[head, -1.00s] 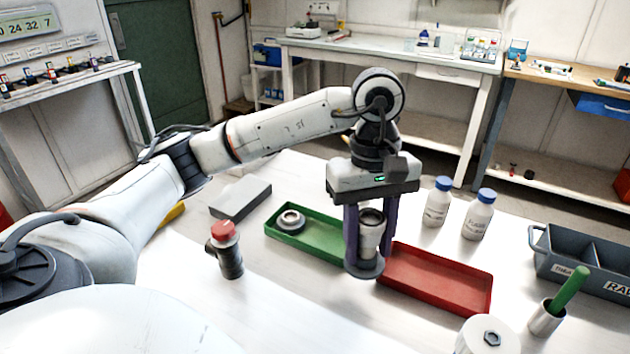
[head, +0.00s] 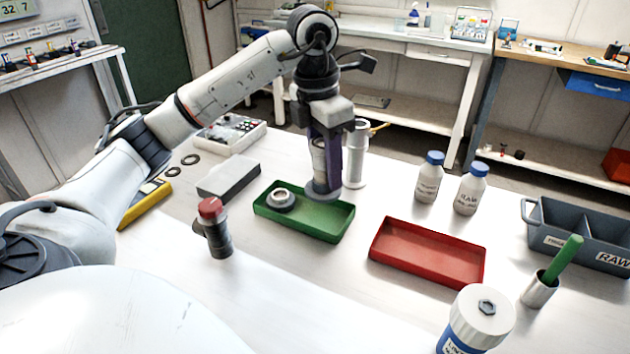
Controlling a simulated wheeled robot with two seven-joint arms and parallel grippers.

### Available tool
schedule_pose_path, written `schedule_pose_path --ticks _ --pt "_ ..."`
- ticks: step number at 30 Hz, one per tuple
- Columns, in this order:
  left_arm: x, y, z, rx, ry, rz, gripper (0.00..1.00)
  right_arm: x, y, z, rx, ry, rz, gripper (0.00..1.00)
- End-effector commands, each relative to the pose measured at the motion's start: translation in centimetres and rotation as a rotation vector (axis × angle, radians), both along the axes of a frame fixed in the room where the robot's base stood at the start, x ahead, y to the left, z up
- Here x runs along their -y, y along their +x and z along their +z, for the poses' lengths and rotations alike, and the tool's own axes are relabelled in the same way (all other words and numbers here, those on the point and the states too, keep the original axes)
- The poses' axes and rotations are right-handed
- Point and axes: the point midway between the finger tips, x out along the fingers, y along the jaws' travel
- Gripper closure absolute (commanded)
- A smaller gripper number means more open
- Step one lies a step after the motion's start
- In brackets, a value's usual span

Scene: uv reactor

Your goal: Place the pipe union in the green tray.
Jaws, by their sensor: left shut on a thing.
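My left gripper (head: 324,178) points down over the right part of the green tray (head: 310,231) and is shut on a silver cylindrical fitting with a wide grey flange at its foot, which I take to be the pipe union (head: 319,158). The fitting is upright, and one purple finger partly hides it. Its flange overlaps the tray's back right side in the picture; I cannot tell whether it touches the tray. A round grey metal ring piece (head: 281,199) lies in the tray's left part. My right gripper is not in view.
A red tray (head: 428,252) lies to the right, with two blue-capped bottles (head: 429,178) behind it. A pale cylinder (head: 357,155) stands close behind the gripper. A red-topped dark fitting (head: 214,229) stands left of the green tray, and a grey box (head: 229,178) lies behind it.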

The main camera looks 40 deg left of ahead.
Motion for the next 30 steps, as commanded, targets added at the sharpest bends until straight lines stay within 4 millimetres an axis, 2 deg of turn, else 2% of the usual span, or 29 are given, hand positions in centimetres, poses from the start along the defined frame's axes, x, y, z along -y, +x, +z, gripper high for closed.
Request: schedule_pose_path --ticks 1,3,11,16,28,29,30 --pt "0.0 -0.1 -1.2 -0.005 0.002 -0.001 0.90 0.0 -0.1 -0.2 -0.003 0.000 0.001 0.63" --pt "0.0 -0.1 -2.4 -0.004 0.001 -0.002 0.90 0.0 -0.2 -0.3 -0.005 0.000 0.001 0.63" --pt "0.0 -0.1 -4.6 -0.001 0.001 -0.005 0.90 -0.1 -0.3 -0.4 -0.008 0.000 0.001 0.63" --pt "0.0 -0.1 -7.0 -0.001 0.001 -0.005 0.90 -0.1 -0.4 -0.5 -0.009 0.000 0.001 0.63" --pt "0.0 0.0 -7.9 0.001 0.000 -0.006 0.90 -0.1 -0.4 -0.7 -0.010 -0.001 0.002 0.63" --pt "0.0 0.0 -7.9 0.000 0.001 -0.006 0.61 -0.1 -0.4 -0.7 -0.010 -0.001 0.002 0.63" --pt "0.0 0.0 -7.8 0.001 0.000 -0.006 0.54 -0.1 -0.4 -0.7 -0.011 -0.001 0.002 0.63"
